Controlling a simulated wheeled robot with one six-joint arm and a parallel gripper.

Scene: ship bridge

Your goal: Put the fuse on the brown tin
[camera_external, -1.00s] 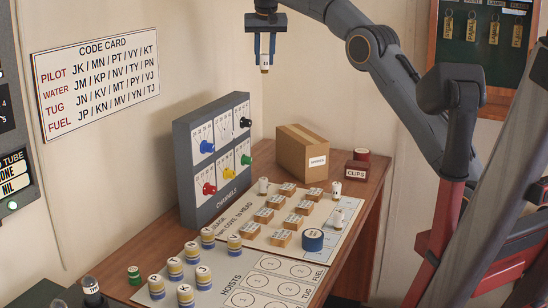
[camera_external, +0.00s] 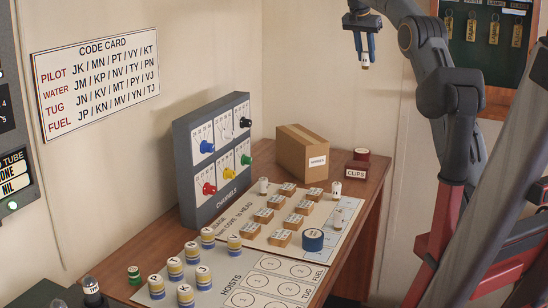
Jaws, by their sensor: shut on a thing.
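My gripper (camera_external: 364,49) is shut on a small white cylinder with a dark marking, the fuse (camera_external: 365,59), and holds it upright in the air. It hangs high above the desk's back right part, well above the small reddish-brown tin (camera_external: 357,171) labelled CLIPS. That tin is the only brown tin I can make out. A round, darker red piece (camera_external: 361,154) shows at its top back; I cannot tell whether it is a lid or a separate thing. The fuse and the tin are clearly apart.
A cardboard box (camera_external: 301,153) stands left of the tin. Similar white cylinders (camera_external: 336,188) stand on the board with several wooden blocks (camera_external: 279,224). A grey channels panel (camera_external: 190,170) and banded round pieces (camera_external: 156,287) are further left. The air around my gripper is clear.

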